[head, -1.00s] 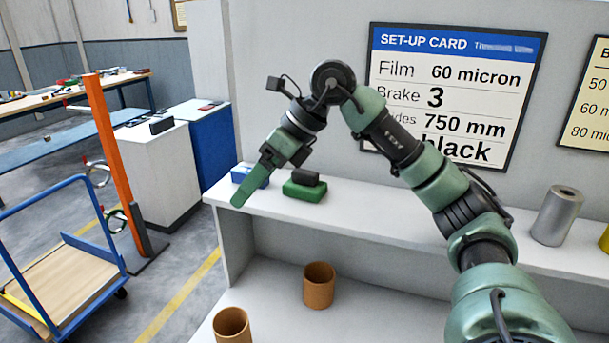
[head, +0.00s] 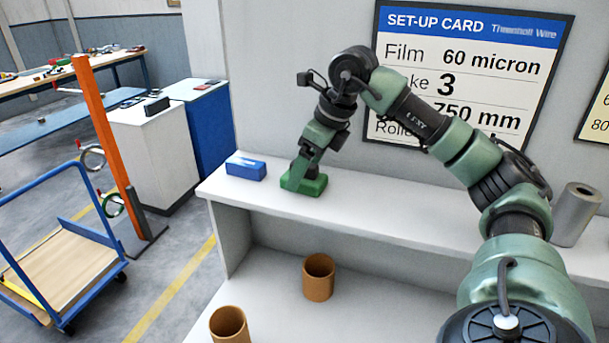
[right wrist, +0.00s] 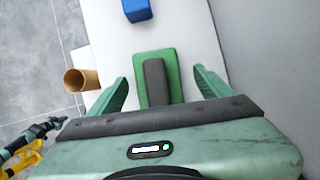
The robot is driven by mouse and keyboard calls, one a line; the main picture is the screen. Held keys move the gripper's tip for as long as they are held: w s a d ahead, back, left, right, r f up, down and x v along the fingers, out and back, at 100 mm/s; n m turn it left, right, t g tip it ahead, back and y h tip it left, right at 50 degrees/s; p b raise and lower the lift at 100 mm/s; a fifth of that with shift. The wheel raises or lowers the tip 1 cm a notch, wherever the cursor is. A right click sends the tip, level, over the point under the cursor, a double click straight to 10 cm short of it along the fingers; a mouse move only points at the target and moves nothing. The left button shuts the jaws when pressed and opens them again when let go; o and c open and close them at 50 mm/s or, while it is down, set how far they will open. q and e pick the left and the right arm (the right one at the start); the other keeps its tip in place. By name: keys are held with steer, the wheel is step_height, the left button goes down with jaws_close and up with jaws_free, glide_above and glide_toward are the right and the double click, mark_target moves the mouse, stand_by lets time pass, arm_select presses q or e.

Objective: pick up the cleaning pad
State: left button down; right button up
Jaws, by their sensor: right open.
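The cleaning pad, a green block with a dark grip on top (head: 304,184), lies on the white upper shelf. It also shows in the right wrist view (right wrist: 170,65). My right gripper (head: 304,168) is directly over the pad, pointing down. In the right wrist view its open fingers (right wrist: 160,80) stand either side of the pad, with a gap on each side. Whether they reach down to pad height I cannot tell. My left gripper is outside the head view; a small green and black arm part at the lower left of the wrist view does not show its jaws clearly.
A blue box (head: 246,168) sits on the shelf (head: 390,212) left of the pad. Two brown cardboard cores (head: 318,278) (head: 229,325) stand on the lower surface. A grey roll (head: 577,214) stands at the shelf's right. The wall with the set-up card (head: 465,70) rises close behind.

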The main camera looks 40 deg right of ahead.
steer(key=shift+a, duration=0.2)
steer(key=shift+c, duration=0.9)
steer(key=c, duration=1.3)
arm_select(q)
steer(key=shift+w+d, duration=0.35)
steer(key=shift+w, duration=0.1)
arm_select(e)
steer(key=shift+r, duration=0.1)
